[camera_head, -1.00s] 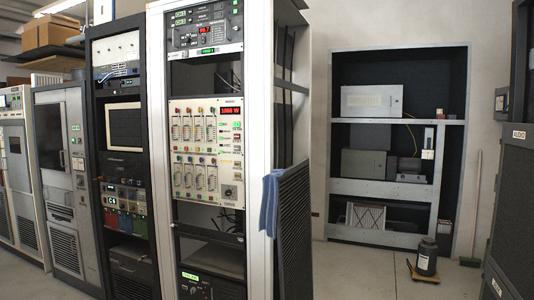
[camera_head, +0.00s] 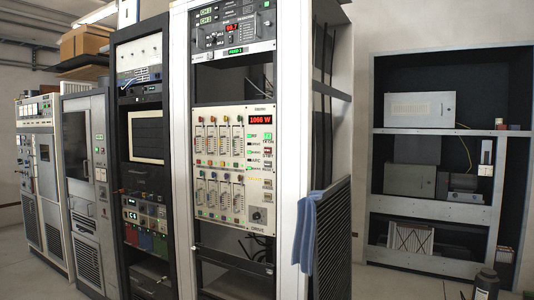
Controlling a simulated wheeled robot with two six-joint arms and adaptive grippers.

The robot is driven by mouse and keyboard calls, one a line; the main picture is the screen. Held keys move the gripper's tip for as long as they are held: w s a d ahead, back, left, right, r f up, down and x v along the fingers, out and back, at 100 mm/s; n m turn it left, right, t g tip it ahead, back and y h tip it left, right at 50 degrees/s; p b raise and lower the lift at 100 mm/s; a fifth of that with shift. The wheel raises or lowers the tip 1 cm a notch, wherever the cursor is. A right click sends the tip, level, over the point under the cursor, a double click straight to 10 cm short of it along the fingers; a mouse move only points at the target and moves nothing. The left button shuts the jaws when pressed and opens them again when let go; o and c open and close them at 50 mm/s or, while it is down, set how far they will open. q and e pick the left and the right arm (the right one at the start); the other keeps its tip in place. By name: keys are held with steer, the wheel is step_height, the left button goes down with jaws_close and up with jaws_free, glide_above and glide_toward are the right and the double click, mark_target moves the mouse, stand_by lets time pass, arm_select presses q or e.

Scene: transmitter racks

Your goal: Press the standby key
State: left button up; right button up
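A white-framed transmitter rack (camera_head: 180,150) stands at the centre left. The key labels are too small to read surely, so I cannot tell which one is the standby key. Above it is a dark unit (camera_head: 232,28) with a red readout and a green display.
Black (camera_head: 142,150) and grey (camera_head: 88,180) racks stand to the left. A blue cloth (camera_head: 306,230) hangs at the white rack's right side by a dark mesh panel (camera_head: 332,240). A recessed shelf (camera_head: 450,130) is at the right.

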jaws_close()
stand_by(1.2)
